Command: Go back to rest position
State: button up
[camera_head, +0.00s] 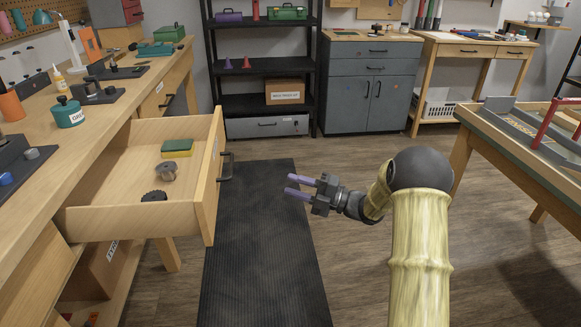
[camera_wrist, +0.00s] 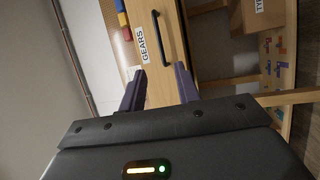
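My gripper (camera_head: 298,187) has two purple fingers, spread apart with nothing between them. It hangs in the air over the dark floor mat, right of the open drawer (camera_head: 208,185) and apart from it. In the wrist view my gripper (camera_wrist: 158,84) is also open and empty. My yellowish arm reaches in from the lower right of the head view. The wrist view shows a wooden front labelled GEARS (camera_wrist: 142,45) with a dark handle (camera_wrist: 162,38).
The drawer holds a green-and-yellow sponge (camera_head: 177,147) and dark gear-like parts (camera_head: 154,196). It juts out from the left workbench (camera_head: 100,130). A table (camera_head: 500,140) stands at right. Shelves (camera_head: 262,66) and a grey cabinet (camera_head: 368,90) are behind. The dark mat (camera_head: 258,260) is clear.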

jog(key=s+d+f+m+t+h, duration=0.15)
jog(key=d+m+h, duration=0.25)
jog(key=m+h, duration=0.5)
jog(key=s+d+m+t+h, duration=0.25)
jog(key=m+h, duration=0.35)
jog(key=m, duration=0.4)
jog(key=s+d+f+m+g+h, duration=0.15)
jog(key=s+m+g, duration=0.35)
jog(key=s, duration=0.7)
jog(key=s+d+f+m+g+h, duration=0.1)
jog(key=s+f+m+g+h, duration=0.15)
jog(key=s+m, duration=0.7)
notch_tip(320, 180, up, 37)
jog(key=s+n+p, duration=0.2)
jog(key=p, duration=3.5)
jog(key=shift+s+a+g+y+p, duration=0.2)
jog(key=shift+s+g+y+p, duration=0.15)
jog(key=shift+g+p, duration=0.1)
jog(key=shift+n, duration=0.25)
jog(key=shift+w, duration=0.1)
